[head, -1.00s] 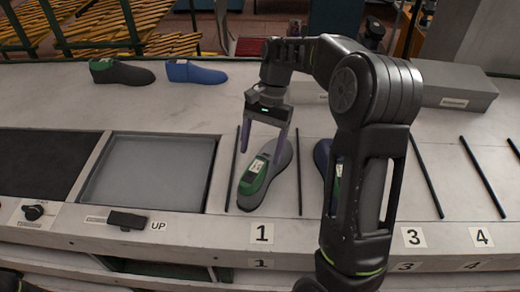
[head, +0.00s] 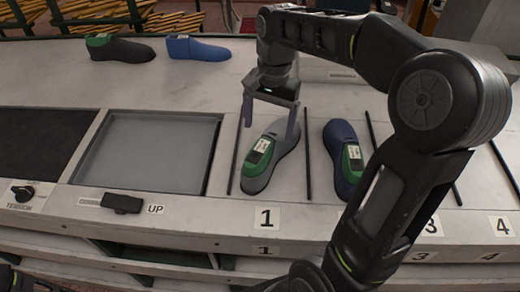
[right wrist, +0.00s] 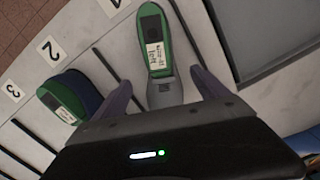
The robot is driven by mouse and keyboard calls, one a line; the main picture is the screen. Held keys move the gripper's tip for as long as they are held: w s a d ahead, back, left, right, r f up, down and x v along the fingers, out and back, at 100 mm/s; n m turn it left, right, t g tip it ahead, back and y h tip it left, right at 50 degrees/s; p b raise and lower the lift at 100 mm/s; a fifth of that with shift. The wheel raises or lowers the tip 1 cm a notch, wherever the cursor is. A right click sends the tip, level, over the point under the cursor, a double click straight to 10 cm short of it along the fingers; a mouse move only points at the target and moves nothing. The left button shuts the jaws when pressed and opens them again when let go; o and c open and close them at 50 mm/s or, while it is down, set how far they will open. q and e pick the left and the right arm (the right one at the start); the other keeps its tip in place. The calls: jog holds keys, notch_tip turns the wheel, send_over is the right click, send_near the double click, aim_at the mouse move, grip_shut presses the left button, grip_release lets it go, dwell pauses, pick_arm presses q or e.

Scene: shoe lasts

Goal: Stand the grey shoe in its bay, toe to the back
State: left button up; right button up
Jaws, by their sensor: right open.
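The grey shoe (head: 284,138) has a green heel part with a white label. It lies sole down in bay 1, between two black divider bars, its green heel toward the front edge and its grey toe to the back, turned slightly right. My right gripper (head: 269,127) is open around the toe end, one finger on each side, with a gap at least on the left. The right wrist view shows the grey shoe (right wrist: 164,93) between the spread fingers (right wrist: 163,90); the toe tip is hidden by the gripper body.
A blue shoe with a green heel (head: 341,140) stands in bay 2, partly behind my right arm. A shallow grey tray (head: 217,150) lies left of bay 1. A dark shoe (head: 128,50) and a blue shoe (head: 200,48) stand at the back left.

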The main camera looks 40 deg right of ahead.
aim_at(269, 137)
jog(key=shift+w+d+f+h, duration=0.25)
jog(key=shift+w+f+h, duration=0.15)
jog(key=shift+h, duration=0.1)
jog(key=shift+w+d+m, duration=0.2)
jog(key=shift+m, duration=0.1)
jog(key=shift+s+a+r+p, duration=0.1)
jog(key=shift+s+r+p, duration=0.05)
jog(key=shift+s+p, duration=0.2)
jog(key=shift+w+f, duration=0.15)
jog(key=shift+f, duration=0.2)
pick_arm(q)
jog(key=shift+w+r, duration=0.15)
jog(key=shift+r, duration=0.05)
pick_arm(e)
jog(key=shift+f, duration=1.05)
jog(key=shift+f+p, duration=0.35)
jog(key=shift+f, duration=0.2)
notch_tip(269, 137, down, 4)
jog(key=shift+f+p, duration=0.1)
jog(key=shift+p, duration=0.3)
pick_arm(q)
jog(key=shift+r, duration=0.6)
